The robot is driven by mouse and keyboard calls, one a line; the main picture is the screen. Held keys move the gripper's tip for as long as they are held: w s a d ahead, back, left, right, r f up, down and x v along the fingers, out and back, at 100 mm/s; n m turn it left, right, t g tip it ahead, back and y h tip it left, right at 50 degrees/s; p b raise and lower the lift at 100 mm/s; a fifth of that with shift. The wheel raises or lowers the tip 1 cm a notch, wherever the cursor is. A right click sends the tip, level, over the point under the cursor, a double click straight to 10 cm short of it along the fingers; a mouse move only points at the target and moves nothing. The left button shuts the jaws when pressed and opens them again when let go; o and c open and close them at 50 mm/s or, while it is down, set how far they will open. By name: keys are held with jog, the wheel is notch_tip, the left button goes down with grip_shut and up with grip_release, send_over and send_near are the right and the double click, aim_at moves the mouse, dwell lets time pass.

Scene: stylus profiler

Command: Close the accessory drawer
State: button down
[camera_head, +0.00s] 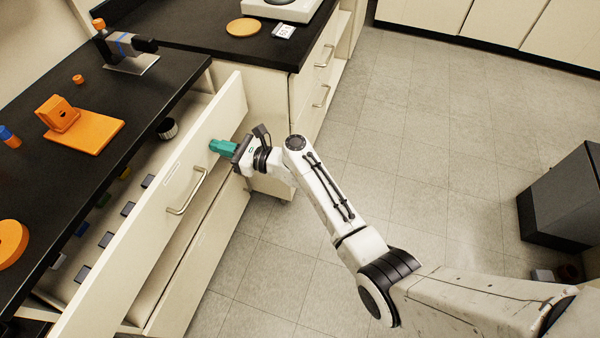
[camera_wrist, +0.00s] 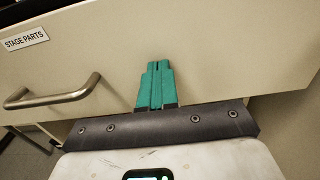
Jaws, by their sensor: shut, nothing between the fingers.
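A cream drawer (camera_head: 150,215) stands pulled out from under the black bench, with several small parts inside it. Its front has a metal bar handle (camera_head: 187,192), and the wrist view shows the handle (camera_wrist: 52,97) at left below a label reading "STAGE PARTS" (camera_wrist: 25,40). My gripper (camera_head: 221,147) has teal fingers that are shut and empty. It is at the outer face of the drawer front, near its far end, beyond the handle. In the wrist view the fingertips (camera_wrist: 157,66) point at the bare drawer face; I cannot tell whether they touch it.
A lower cream drawer front (camera_head: 205,255) is below the open drawer. The black bench top (camera_head: 70,180) holds an orange stand (camera_head: 85,130) and other orange parts. A second bench (camera_head: 270,50) adjoins at the back. Grey floor is clear at right, up to a dark box (camera_head: 565,200).

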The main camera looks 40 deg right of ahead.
jog(key=b+x, duration=0.4)
jog(key=x, duration=0.5)
jog(key=shift+a+f, duration=0.1)
jog(key=shift+w+a, duration=0.1)
jog(key=shift+w, duration=0.1)
jog(key=shift+w+r, duration=0.15)
jog(key=shift+r, duration=0.15)
jog(key=shift+r, duration=0.1)
